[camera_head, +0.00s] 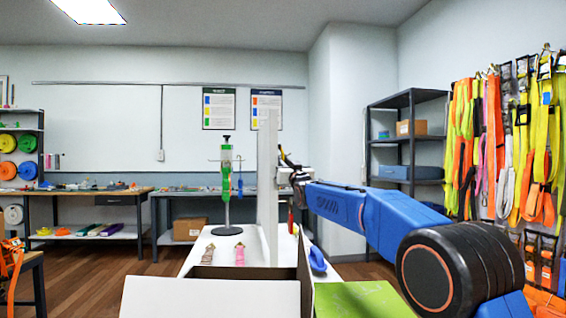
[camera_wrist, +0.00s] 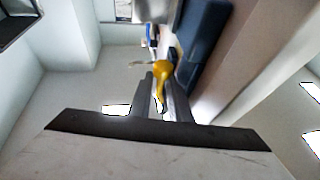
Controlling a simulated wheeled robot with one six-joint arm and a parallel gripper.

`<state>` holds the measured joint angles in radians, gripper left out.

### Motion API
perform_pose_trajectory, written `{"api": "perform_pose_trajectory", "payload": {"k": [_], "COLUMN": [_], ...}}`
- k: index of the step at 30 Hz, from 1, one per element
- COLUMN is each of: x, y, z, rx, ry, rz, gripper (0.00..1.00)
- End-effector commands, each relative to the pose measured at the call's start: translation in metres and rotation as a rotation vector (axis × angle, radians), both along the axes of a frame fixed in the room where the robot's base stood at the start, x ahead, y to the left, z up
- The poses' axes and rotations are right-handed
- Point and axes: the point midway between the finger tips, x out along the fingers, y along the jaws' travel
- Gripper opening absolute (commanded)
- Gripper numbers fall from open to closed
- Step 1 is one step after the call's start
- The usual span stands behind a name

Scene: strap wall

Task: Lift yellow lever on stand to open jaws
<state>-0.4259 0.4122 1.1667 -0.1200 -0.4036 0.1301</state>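In the wrist view, a bright yellow lever-like part (camera_wrist: 160,72) lies at the fingertips of my gripper (camera_wrist: 160,88). Its narrow end reaches into the gap between the two dark fingers. The fingers stand apart with light showing between them; no firm grip on the yellow part is visible. A dark blue block-like body (camera_wrist: 202,40) is close beside the yellow part. In the head view, my gripper (camera_head: 292,172) is at the right side of a tall white panel (camera_head: 267,190), partly hidden. The yellow part and its stand cannot be made out there.
A green post on a round black base (camera_head: 228,230) stands on the white table left of the panel, with two small pinkish items nearby. A blue item (camera_head: 317,258) lies right of the panel. Straps (camera_head: 500,150) hang on the right wall beside a dark shelf (camera_head: 412,140).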

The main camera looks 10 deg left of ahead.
Motion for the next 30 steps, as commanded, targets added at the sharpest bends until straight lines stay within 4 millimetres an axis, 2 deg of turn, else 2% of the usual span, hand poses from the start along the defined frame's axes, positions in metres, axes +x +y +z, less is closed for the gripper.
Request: {"api": "perform_pose_trajectory", "payload": {"k": [13,14,15,16,30], "x": [0.0066,0.0066,0.0066,0.0065,0.0008], "y": [0.0034,0.0034,0.0034,0.0034,0.0007], "z": [0.0034,0.0034,0.0034,0.0034,0.0048], "rx": [0.000,0.000,0.000,0.000,-0.044], "ry": [0.000,0.000,0.000,0.000,-0.013], "rz": [0.000,0.000,0.000,0.000,-0.001], "gripper": [0.17,0.15,0.05,0.00,0.00]}}
